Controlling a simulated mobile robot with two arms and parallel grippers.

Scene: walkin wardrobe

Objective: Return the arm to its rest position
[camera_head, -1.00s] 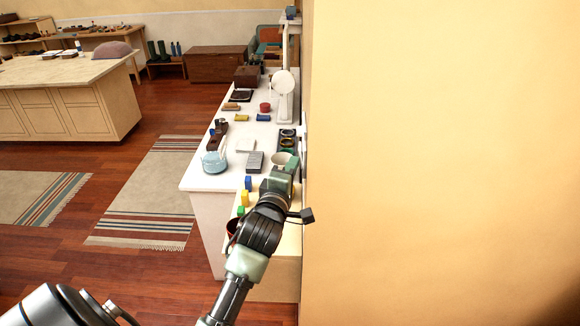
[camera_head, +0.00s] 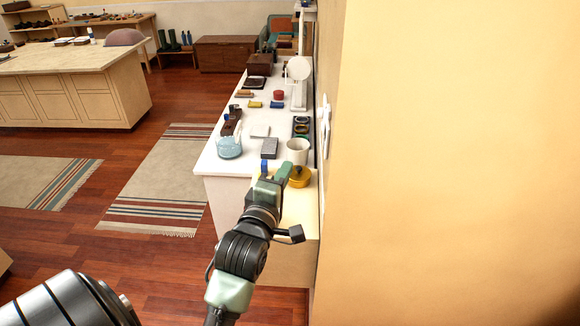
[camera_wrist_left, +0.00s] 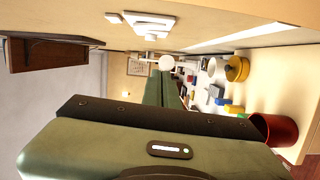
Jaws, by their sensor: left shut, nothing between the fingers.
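My left arm reaches up from the bottom of the head view, and its green gripper (camera_head: 278,176) is shut and empty. The gripper is above the pale lower table, in front of the white counter. In the left wrist view its green fingers (camera_wrist_left: 162,90) are together, with nothing between them. A yellow lidded pot (camera_head: 300,177) stands just right of the fingers; it also shows in the left wrist view (camera_wrist_left: 236,68). A blue block (camera_head: 264,166) shows just beyond the fingers. My right gripper is not in view.
The white counter (camera_head: 208,168) holds a white cup (camera_head: 297,151), a light-blue jar (camera_head: 229,147), a grey box (camera_head: 269,149) and a round mirror (camera_head: 298,69). A red-brown pot (camera_wrist_left: 273,130) is near the gripper. The yellow wall (camera_head: 430,160) is close on the right. Floor at left is open.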

